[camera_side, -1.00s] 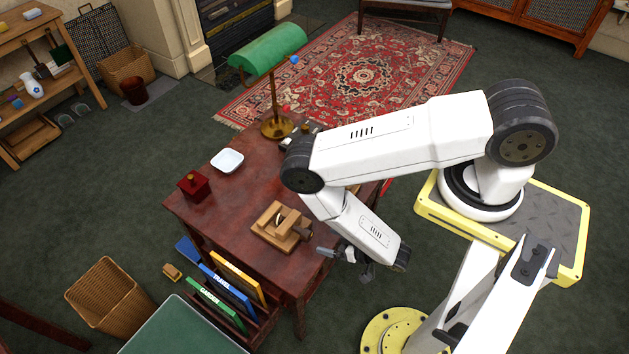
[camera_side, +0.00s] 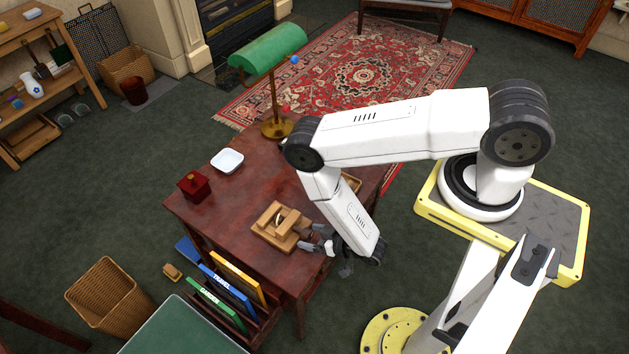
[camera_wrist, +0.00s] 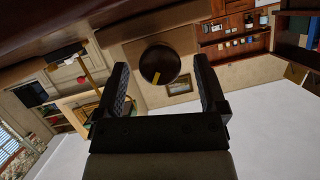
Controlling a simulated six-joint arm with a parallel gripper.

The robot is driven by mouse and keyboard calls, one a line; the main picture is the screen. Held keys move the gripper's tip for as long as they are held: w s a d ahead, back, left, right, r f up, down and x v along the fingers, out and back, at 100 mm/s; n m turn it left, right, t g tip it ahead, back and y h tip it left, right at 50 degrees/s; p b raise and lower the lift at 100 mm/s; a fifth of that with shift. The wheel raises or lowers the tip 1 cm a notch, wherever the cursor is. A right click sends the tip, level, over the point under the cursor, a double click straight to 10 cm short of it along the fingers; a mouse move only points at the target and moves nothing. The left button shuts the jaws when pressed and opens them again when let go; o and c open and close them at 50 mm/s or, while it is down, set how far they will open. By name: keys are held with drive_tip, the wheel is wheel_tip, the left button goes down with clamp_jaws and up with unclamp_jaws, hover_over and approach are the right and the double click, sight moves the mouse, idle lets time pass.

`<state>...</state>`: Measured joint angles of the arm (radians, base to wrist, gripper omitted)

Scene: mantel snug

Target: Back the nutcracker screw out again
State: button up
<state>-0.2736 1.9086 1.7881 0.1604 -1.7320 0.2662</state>
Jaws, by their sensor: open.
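The wooden nutcracker (camera_side: 268,213) sits on the dark red table, with a small pale piece in its middle. The dark round knob of its screw shows end-on in the wrist view (camera_wrist: 160,63), with a yellow mark on its face. My gripper (camera_side: 309,238) is at the nutcracker's right side, level with the screw end. In the wrist view my gripper (camera_wrist: 164,88) is open, and the knob appears between its two fingers with room on both sides. I cannot tell how far the knob lies beyond the fingertips. The screw's shaft is hidden.
A brass lamp with a green shade (camera_side: 267,47), a white dish (camera_side: 227,161) and a red box (camera_side: 194,186) stand on the table (camera_side: 235,205), clear of my gripper. Upright books (camera_side: 229,290) are in a rack below the table's front edge.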

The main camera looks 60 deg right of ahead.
drive_tip(key=shift+x, duration=0.85)
clamp_jaws()
drive_tip(key=shift+n+h, duration=0.6)
drive_tip(key=shift+n, duration=0.3)
drive_tip(key=shift+n+h, duration=0.8)
drive_tip(key=shift+n, duration=0.3)
drive_tip(key=shift+s, duration=0.1)
